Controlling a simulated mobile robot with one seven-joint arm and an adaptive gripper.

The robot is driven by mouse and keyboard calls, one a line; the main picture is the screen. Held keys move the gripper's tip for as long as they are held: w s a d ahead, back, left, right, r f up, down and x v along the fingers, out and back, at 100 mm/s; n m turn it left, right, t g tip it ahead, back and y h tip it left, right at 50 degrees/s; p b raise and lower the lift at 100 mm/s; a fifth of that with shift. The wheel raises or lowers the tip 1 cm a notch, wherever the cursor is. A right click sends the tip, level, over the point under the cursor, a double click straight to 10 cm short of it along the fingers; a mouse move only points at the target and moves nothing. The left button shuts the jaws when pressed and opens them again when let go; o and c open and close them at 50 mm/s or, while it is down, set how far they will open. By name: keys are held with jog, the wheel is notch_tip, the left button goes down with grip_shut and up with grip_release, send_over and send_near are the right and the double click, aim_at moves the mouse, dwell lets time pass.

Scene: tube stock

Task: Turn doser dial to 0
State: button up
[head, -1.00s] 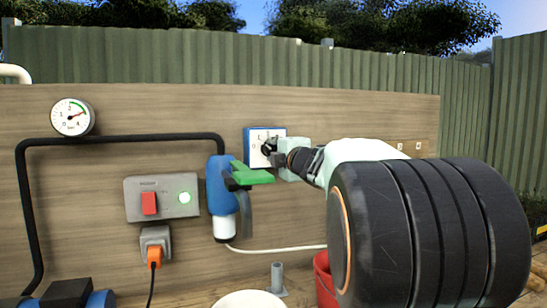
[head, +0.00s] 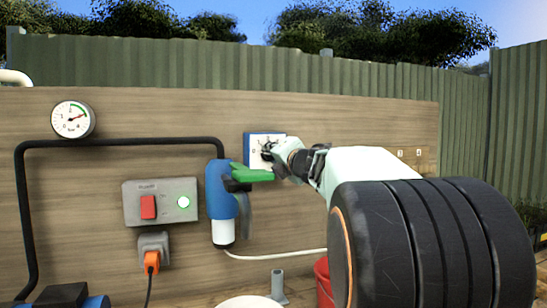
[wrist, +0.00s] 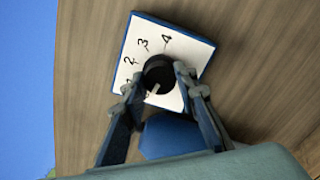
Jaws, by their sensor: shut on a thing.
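The doser dial is a white square plate with blue edges (head: 252,139) on the wooden board, also seen in the wrist view (wrist: 189,50). Its round black knob (wrist: 158,70) has a white pointer mark that points to the lower left in the wrist view. The numerals 2, 3 and 4 show there; a further numeral beside the left finger is partly hidden, and the 0 is hard to make out. My gripper (head: 269,153) is at the dial, its two fingers (wrist: 157,82) shut on the knob from both sides.
A blue valve body (head: 219,200) with a green lever (head: 252,174) sits just left of and below my gripper. A grey switch box (head: 161,201), a pressure gauge (head: 73,119) and a red bucket (head: 324,282) are around. The board above the dial is clear.

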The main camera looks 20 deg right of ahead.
dwell(0.3)
jog(key=o, duration=1.2)
jog(key=shift+c, duration=0.2)
jog(key=s, duration=0.7)
jog(key=shift+s, duration=0.3)
